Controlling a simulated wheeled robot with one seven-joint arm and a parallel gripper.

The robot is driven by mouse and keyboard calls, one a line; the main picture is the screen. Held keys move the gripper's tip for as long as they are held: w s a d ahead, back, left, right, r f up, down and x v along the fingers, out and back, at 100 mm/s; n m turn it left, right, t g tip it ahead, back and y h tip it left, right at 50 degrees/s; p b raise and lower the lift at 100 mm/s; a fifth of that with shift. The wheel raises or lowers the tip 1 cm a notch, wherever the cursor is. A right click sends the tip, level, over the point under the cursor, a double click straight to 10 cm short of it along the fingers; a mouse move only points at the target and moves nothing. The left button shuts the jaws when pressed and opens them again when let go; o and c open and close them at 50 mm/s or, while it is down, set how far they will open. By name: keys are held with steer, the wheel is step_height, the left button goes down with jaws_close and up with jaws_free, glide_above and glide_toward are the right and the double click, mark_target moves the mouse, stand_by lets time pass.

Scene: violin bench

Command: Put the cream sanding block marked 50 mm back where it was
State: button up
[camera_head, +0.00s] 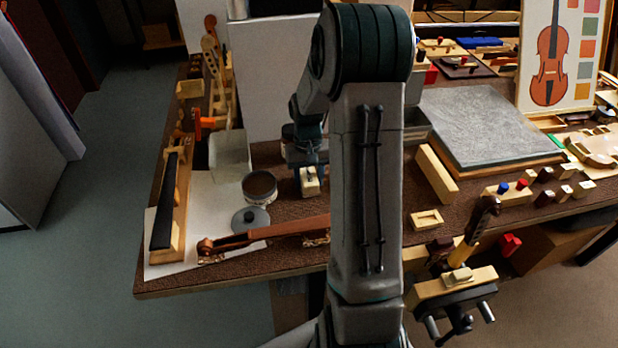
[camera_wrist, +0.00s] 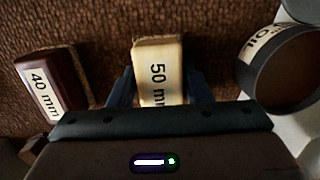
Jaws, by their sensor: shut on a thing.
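The cream sanding block marked 50 mm (camera_wrist: 157,60) is between the two dark fingers of my gripper (camera_wrist: 158,90) in the wrist view. My gripper is shut on it, and its label faces the camera. In the head view the block (camera_head: 310,188) shows below my gripper (camera_head: 308,174), over the brown bench mat beside the round tin. I cannot tell whether the block touches the mat. A dark red block marked 40 mm (camera_wrist: 48,82) lies to its left in the wrist view, apart from it.
A round tin (camera_head: 260,187) stands left of the block in the head view; it shows at right in the wrist view (camera_wrist: 285,75). A grey lid (camera_head: 251,220) and a violin neck (camera_head: 265,236) lie nearer the front edge. My arm hides the bench's middle.

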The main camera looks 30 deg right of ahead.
steer(key=shift+f, duration=0.1)
steer(key=shift+f, duration=0.15)
steer(key=o, duration=1.2)
